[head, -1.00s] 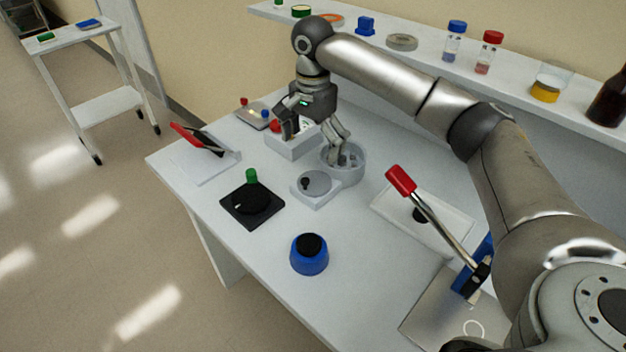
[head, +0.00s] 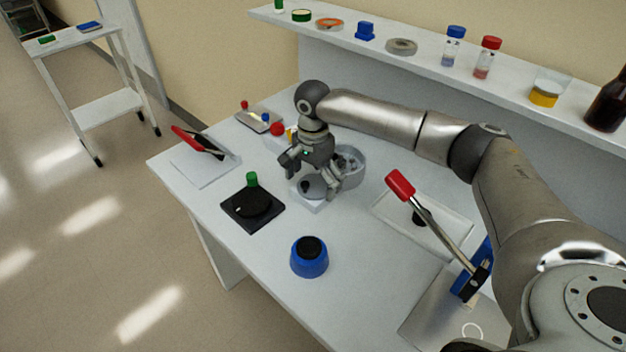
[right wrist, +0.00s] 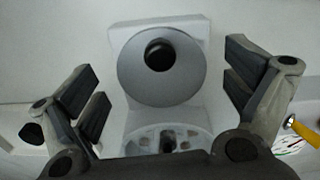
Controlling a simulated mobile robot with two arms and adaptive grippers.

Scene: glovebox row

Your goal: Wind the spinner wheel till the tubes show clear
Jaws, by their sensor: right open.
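The spinner is a white block with a round grey tub (head: 355,178) and, in front of it, a flat grey wheel (head: 316,188) with a black knob. In the right wrist view the wheel (right wrist: 185,82) faces me, its black knob (right wrist: 160,54) near the wheel's upper middle. The tub (right wrist: 200,132) shows below it, partly hidden by my gripper body; pale tubes sit inside, too small to judge as clear or cloudy. My right gripper (head: 311,180) is open and empty above the wheel, fingers apart on either side of it. My left gripper is not in view.
A black dial plate with a green knob (head: 252,180) stands left of the wheel, and a blue pot (head: 309,262) in front. A red-handled lever (head: 400,186) stands to the right. A red-edged clamp (head: 190,140) is at left. A shelf (head: 420,62) holds bottles behind.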

